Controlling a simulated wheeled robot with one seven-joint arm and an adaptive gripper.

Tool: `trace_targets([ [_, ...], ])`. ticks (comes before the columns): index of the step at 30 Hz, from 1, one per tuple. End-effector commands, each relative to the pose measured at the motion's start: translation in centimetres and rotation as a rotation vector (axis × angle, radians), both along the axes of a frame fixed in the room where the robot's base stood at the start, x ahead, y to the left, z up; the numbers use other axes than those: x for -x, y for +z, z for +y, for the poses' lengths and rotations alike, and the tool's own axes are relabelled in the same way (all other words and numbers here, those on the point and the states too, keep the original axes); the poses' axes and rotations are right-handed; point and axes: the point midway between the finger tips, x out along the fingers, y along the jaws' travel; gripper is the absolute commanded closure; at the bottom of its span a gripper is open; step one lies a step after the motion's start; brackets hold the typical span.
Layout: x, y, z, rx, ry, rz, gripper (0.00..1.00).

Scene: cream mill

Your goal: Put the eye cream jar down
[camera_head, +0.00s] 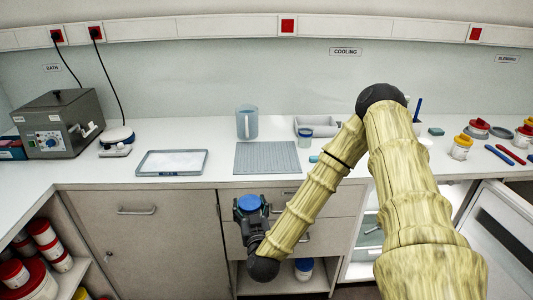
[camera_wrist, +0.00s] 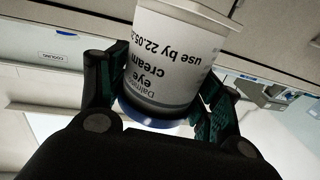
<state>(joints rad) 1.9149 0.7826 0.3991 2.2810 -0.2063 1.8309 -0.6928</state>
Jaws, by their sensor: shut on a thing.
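The eye cream jar (camera_wrist: 178,62) is white with a printed label reading "eye cream", and it appears upside down in the wrist view. Its blue lid (camera_wrist: 150,117) is toward my palm. My gripper (camera_wrist: 160,85) has a finger on either side of the jar and is shut on it. In the head view, the jar's blue lid (camera_head: 249,202) shows at my gripper (camera_head: 250,213), which hangs in front of the cabinet fronts, below the counter top. The jar's body is mostly hidden there.
The white counter (camera_head: 215,180) carries a ribbed grey mat (camera_head: 266,158), a framed tray (camera_head: 172,162), a blue-grey jug (camera_head: 247,122), a grey bin (camera_head: 312,124) and a small jar (camera_head: 305,137). A metal bath (camera_head: 60,122) stands at left. Bare counter lies in front of the mat.

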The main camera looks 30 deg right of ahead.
Motion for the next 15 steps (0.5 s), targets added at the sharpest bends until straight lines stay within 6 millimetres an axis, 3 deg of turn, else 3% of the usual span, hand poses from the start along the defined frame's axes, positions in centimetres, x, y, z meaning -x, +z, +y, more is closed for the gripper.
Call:
trace_targets([
  [1,-0.2,1.8,-1.3,0.000,-0.030,-0.005,0.63],
  [3,-0.4,3.5,-2.9,-0.001,-0.069,-0.005,0.63],
  [15,0.3,11.6,-11.2,-0.001,-0.291,-0.002,0.63],
])
